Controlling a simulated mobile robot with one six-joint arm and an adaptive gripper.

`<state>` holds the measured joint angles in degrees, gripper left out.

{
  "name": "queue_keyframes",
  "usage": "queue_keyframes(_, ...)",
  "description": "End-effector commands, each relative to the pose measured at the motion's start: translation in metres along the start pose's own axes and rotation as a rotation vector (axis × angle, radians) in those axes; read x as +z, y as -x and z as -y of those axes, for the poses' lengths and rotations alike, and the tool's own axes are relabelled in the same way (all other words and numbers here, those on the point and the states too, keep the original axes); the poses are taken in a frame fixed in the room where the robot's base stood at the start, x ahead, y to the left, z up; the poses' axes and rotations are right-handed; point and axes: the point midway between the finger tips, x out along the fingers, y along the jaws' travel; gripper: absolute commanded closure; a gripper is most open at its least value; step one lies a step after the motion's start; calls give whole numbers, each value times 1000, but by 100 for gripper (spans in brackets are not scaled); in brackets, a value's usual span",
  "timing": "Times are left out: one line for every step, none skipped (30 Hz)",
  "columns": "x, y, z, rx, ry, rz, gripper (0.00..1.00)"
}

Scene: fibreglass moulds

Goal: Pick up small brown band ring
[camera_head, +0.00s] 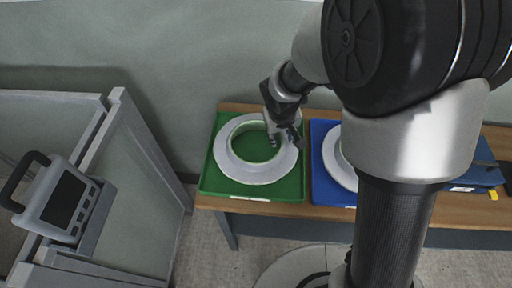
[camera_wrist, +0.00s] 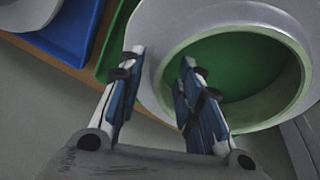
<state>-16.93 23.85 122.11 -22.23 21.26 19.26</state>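No small brown band ring can be made out in either view. A pale ring-shaped mould (camera_head: 228,172) with a wide flat flange and a raised, green-tinted collar lies on a green tray (camera_head: 211,183). The mould also fills the upper right of the wrist view (camera_wrist: 158,22), with green showing through its centre. My gripper (camera_head: 284,142) is over the mould's right side. In the wrist view, my gripper (camera_wrist: 160,75) has its two blue-padded fingers apart, with part of the mould seen between them. The right finger overlaps the collar's near edge. Contact cannot be told.
A blue tray (camera_head: 320,190) with another pale round mould (camera_head: 333,160) stands right of the green tray, partly hidden by my arm. Both are on a wooden-topped table (camera_head: 250,208). A grey cabinet (camera_head: 140,200) with a screened device (camera_head: 62,200) stands at the left.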

Motion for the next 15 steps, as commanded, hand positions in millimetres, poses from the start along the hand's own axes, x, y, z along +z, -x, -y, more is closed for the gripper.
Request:
queue_keyframes(1,-8,0,0,-1,1,67)
queue_keyframes(0,-9,0,0,-1,0,67)
queue_keyframes(0,-10,0,0,-1,0,67)
queue_keyframes(0,-10,0,0,-1,0,67)
queue_keyframes(0,-9,0,0,-1,-1,67)
queue_keyframes(0,-9,0,0,-1,-1,67)
queue_keyframes(0,-8,0,0,-1,-1,67)
queue_keyframes(0,-8,0,0,-1,-1,67)
queue_keyframes(0,-8,0,0,-1,-1,69)
queue_keyframes(0,-8,0,0,-1,-1,71)
queue_keyframes(0,-8,0,0,-1,-1,73)
queue_keyframes(0,-8,0,0,-1,-1,76)
queue_keyframes(0,-8,0,0,-1,-1,78)
queue_keyframes(0,-8,0,0,-1,-1,80)
queue_keyframes(0,-8,0,0,-1,-1,83)
